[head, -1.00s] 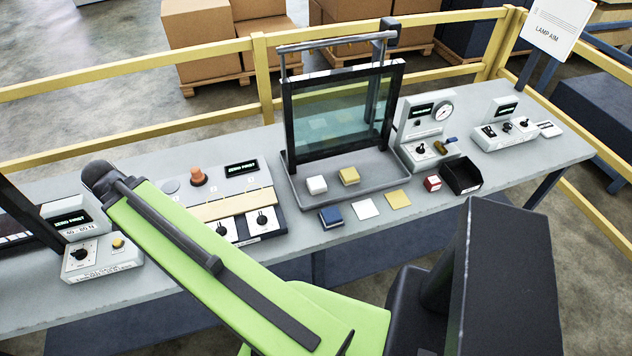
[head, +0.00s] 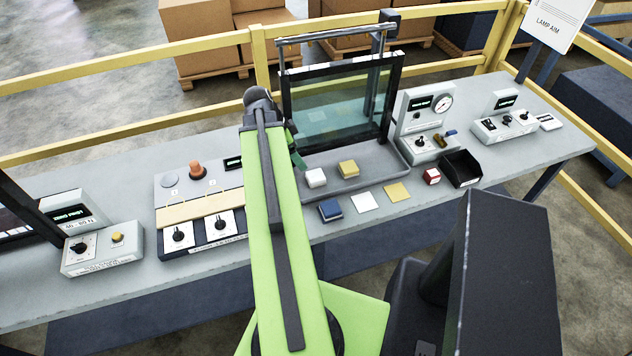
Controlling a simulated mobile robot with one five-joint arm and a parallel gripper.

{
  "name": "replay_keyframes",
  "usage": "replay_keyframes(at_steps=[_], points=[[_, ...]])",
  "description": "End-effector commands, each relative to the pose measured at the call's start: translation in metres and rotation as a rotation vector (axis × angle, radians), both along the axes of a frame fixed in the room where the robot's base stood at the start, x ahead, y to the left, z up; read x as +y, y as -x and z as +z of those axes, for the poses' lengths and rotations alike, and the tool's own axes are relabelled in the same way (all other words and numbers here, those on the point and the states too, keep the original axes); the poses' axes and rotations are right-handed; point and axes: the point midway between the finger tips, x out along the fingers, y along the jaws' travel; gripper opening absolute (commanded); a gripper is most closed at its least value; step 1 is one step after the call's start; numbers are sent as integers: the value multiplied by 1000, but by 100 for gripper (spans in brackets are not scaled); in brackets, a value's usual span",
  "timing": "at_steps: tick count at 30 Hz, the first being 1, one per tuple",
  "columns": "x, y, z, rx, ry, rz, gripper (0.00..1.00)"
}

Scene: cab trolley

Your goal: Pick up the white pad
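A small white block-shaped pad (head: 316,178) rests on the left front part of the grey tray (head: 378,183), under the glass panel. A flat white square (head: 364,203) lies on the bench in front of the tray. My green arm stands upright in the picture, left of the white pad. A small dark green and black part, which looks like the end of my gripper (head: 298,158), shows past the arm's right edge, just above and left of the white pad. The rest of it is hidden behind the arm, and its fingers cannot be made out.
A yellow pad (head: 348,169) sits right of the white one on the tray. A blue pad (head: 330,210), a flat yellow square (head: 397,192), a red block (head: 432,176) and a black bin (head: 463,170) are on the bench. The framed glass panel (head: 340,105) stands behind.

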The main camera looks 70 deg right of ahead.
Motion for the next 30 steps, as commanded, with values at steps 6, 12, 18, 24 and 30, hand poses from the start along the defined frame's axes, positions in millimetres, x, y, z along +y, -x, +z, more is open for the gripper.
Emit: replay_keyframes(at_steps=[6, 12, 18, 24, 30], points=[[-13, 15, -59, 0, 0, -1, 80], [-20, 25, -82, 0, 0, 1, 80], [-22, 27, -85, 0, 0, 1, 80], [-33, 41, -117, 0, 0, 1, 80], [-37, 46, -125, 0, -1, 2, 80]])
